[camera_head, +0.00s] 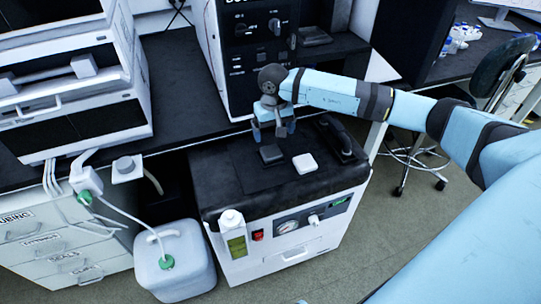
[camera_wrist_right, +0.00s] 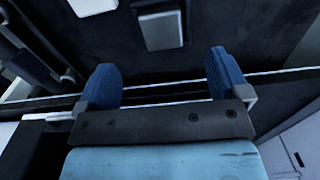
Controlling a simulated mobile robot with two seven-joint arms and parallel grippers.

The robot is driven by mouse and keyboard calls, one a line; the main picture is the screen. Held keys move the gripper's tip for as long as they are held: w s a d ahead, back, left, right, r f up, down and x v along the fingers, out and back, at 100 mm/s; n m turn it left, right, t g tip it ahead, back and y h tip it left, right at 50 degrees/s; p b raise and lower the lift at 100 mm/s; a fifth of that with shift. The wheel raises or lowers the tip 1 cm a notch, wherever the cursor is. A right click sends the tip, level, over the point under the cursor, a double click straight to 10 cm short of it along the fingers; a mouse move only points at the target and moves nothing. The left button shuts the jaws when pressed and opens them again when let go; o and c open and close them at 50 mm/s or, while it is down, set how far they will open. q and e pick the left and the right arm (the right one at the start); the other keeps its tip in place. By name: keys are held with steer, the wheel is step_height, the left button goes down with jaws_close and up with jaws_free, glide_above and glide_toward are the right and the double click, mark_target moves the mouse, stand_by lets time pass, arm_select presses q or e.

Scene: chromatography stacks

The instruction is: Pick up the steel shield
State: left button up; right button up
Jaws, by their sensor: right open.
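My right gripper (camera_head: 273,131) is open and empty above the back of the cart's black top, its fingers pointing down. Its two blue fingers stand wide apart in the right wrist view (camera_wrist_right: 165,78). A dark grey square block (camera_head: 270,154) lies on the black top just in front of the fingers; what looks like the same block (camera_wrist_right: 161,28) shows beyond the fingertips in the wrist view. A white square block (camera_head: 305,163) lies to its right, apart from it. I cannot tell for certain which is the steel shield. My left gripper is not in view.
The cart (camera_head: 222,190) has a raised black handle (camera_head: 336,138) at the top's right. A black-fronted instrument (camera_head: 258,40) stands close behind on the dark bench (camera_head: 185,85). A white canister (camera_head: 174,262) with tubing stands left of the cart.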

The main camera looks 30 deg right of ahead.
mark_target(273, 154)
step_height(273, 154, down, 9)
steer(key=shift+f+b, duration=0.15)
steer(key=shift+b, duration=0.25)
steer(key=shift+c, duration=0.4)
steer(key=c, duration=1.1)
